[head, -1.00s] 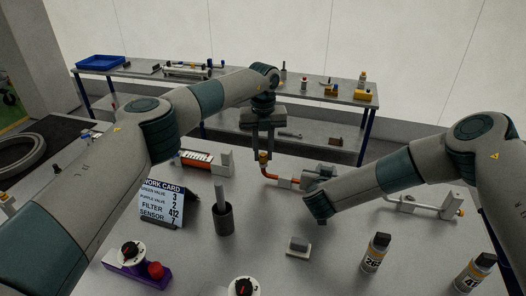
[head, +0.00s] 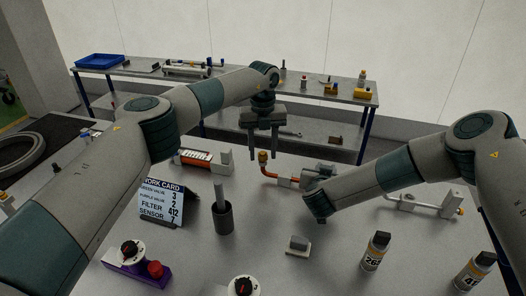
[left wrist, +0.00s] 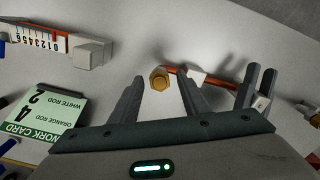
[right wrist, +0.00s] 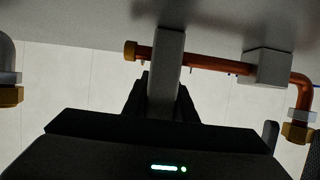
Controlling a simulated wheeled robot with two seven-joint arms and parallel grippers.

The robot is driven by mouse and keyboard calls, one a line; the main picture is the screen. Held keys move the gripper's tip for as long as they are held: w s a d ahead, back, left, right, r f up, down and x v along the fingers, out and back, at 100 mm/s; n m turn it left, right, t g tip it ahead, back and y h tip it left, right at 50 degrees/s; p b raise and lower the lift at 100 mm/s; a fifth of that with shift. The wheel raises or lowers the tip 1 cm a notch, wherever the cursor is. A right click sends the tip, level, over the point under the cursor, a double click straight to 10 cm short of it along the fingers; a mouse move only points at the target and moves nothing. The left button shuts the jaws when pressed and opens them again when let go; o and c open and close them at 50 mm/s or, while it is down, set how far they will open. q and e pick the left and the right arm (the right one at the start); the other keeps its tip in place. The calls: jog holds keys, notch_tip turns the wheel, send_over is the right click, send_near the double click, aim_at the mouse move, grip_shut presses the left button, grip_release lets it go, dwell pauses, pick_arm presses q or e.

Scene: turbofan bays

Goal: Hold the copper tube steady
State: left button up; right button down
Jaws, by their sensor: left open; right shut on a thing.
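The copper tube (head: 271,175) runs low above the table, with a bent-up end carrying a brass nut (head: 262,156). My left gripper (head: 263,156) is open, its fingers apart on either side of that nut. The left wrist view shows the nut (left wrist: 159,79) between the spread fingers, with gaps. In the head view my right arm hides most of that end.
A grey support block (right wrist: 268,66) carries the tube. A work card (head: 163,202), a dark cup (head: 222,217) and a gauge unit (head: 200,159) stand to the left. Spray cans (head: 375,252) and a small grey block (head: 298,245) stand in front. A rear bench (head: 230,82) holds more parts.

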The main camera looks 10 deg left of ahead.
aim_at(263, 154)
pick_arm(q)
notch_tip(263, 154, up, 12)
dwell(0.6)
jog(key=shift+f, duration=0.15)
pick_arm(e)
jog(key=c, duration=1.4)
grip_release()
jog(key=shift+o, duration=0.2)
jog(key=v, duration=1.2)
jog(key=shift+w, duration=0.1)
